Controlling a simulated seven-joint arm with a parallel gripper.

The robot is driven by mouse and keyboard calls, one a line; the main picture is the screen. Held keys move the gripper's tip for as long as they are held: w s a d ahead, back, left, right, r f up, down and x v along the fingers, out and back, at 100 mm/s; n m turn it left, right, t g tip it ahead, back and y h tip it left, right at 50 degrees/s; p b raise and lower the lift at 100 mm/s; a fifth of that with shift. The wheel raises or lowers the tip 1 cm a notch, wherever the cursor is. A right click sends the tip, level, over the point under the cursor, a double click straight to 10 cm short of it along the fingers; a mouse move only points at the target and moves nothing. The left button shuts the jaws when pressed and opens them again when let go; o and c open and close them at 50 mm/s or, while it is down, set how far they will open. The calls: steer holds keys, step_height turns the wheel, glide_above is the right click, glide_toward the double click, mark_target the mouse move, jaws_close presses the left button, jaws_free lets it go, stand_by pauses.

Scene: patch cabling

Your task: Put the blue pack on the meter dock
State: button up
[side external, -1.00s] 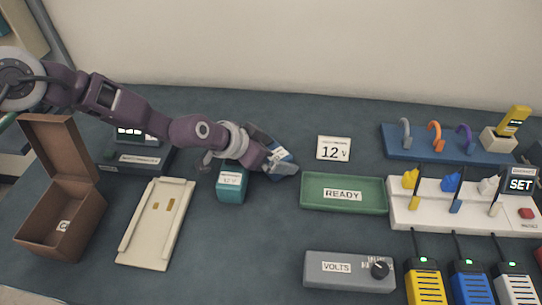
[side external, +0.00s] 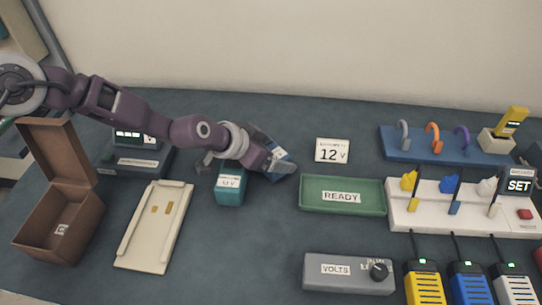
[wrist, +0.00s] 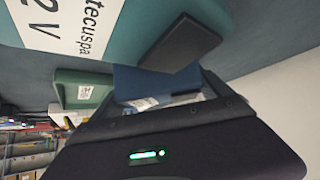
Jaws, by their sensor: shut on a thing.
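The blue pack (side external: 262,143) has a white label and is partly hidden by my gripper (side external: 278,163). My gripper is shut on it, just right of a teal pack (side external: 229,188). In the wrist view the blue pack (wrist: 140,82) shows between the dark fingers, its pale label partly covered. Whether the blue pack touches the mat is unclear. A dark unit with a lit display marked V (side external: 135,138), seemingly the meter dock, stands at the back left, behind the brown box's raised lid and left of my gripper.
The teal pack, labelled with V, stands close beside my gripper and fills the top of the wrist view. A cream tray (side external: 127,250) and an open brown box (side external: 50,235) lie left. A green READY tray (side external: 342,208), a 12 V card (side external: 332,151) and a grey VOLTS box (side external: 322,285) are right.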

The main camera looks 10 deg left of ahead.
mark_target(272, 147)
step_height(272, 147, up, 9)
steer(key=shift+r, duration=0.2)
steer(key=w+a+r+n+t+y, duration=0.1)
steer(key=a+r+n+y, duration=0.3)
steer(key=a, duration=1.1)
steer(key=a+r+n+t, duration=0.15)
steer(key=a+r, duration=0.45)
steer(key=a, duration=0.9)
steer(key=s+a+r+n+y, duration=0.2)
steer(key=s+a, duration=0.3)
steer(key=a, duration=0.5)
steer(key=shift+s+a+n, duration=0.25)
steer(key=shift+a+n, duration=0.05)
steer(key=shift+n, duration=0.45)
